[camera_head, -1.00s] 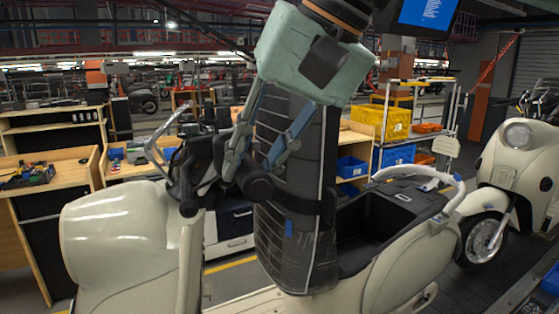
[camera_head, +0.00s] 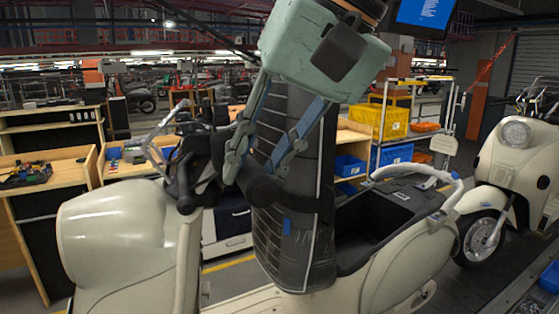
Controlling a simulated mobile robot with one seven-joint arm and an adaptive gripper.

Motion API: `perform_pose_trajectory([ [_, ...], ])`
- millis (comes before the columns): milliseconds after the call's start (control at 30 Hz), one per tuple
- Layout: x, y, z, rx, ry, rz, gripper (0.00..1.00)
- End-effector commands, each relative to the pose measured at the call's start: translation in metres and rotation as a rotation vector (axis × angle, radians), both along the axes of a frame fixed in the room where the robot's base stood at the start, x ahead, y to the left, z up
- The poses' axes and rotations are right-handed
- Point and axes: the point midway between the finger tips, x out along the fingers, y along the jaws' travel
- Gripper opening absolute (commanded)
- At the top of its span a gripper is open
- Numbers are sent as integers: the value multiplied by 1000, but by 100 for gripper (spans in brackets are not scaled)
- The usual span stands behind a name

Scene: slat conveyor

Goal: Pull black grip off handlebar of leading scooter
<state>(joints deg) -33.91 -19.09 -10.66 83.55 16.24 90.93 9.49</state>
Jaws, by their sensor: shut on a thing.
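The leading cream scooter (camera_head: 125,240) stands across the front of the view, its front at the left. Its handlebar area carries dark controls and a thin metal bar. The black grip (camera_head: 262,191) shows as a rounded dark end at the right side of the handlebar. My pale green gripper (camera_head: 250,173) reaches down from the upper right. Its two fingers are shut around the grip, one on each side. The fingers partly hide the grip, and I cannot tell how much of it is still on the bar. Another dark rounded bar end (camera_head: 187,203) shows to the left.
A second cream scooter (camera_head: 514,165) stands behind at the right. The open seat compartment (camera_head: 365,235) of the leading scooter is at right of centre. Wooden workbenches (camera_head: 130,165) stand at the left. A shelf cart with yellow bins (camera_head: 385,121) and blue bins (camera_head: 393,155) stands behind.

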Motion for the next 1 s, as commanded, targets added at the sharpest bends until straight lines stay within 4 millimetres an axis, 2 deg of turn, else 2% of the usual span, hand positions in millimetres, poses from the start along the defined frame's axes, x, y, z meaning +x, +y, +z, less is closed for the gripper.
perform_pose_trajectory([
  [167, -8, -3, 0, 0, 0, 0, 1],
  [567, -10, -4, 1, 0, 0, 0, 1],
  [1000, -32, -14, 3, 0, -1, 0, 1],
])
